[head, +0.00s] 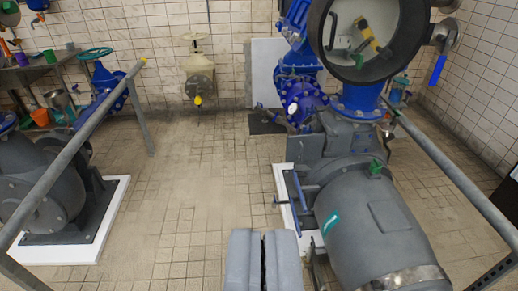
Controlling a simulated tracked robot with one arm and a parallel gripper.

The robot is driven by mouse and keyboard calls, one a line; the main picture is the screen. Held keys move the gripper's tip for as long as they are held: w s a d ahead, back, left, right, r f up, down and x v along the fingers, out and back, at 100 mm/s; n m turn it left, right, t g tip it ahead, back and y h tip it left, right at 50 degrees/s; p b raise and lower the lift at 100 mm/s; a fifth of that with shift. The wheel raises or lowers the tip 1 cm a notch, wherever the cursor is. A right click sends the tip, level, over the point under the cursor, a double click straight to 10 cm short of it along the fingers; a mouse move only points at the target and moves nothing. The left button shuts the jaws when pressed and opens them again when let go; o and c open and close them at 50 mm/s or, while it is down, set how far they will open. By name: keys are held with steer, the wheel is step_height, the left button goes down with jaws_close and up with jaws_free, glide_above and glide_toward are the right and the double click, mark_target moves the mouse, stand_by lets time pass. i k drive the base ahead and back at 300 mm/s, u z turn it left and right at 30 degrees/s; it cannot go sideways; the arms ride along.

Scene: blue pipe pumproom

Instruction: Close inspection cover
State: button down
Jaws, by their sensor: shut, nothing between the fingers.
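A large round opening with a thick dark rim (318,45) stands at the top right, above the blue pipework and the grey pump. Its top is cut off by the picture edge. A pale inside with a yellow and dark object (368,36) shows within the rim. I cannot tell for sure which part is the inspection cover, or how far it stands open. My gripper (263,240) is at the bottom centre, with its two grey fingers together and nothing between them. It is well apart from the round opening, in front of it and to its lower left.
A grey motor (350,225) on a white plinth fills the lower right. Slanting metal rails stand at left (75,145) and right (455,175). Another pump (45,190) is at left. A blue lever (438,70) hangs at right. Tiled floor (205,170) is clear in the middle.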

mark_target(306, 151)
steer(key=u, duration=0.45)
steer(key=i, duration=1.3)
steer(key=z, duration=0.3)
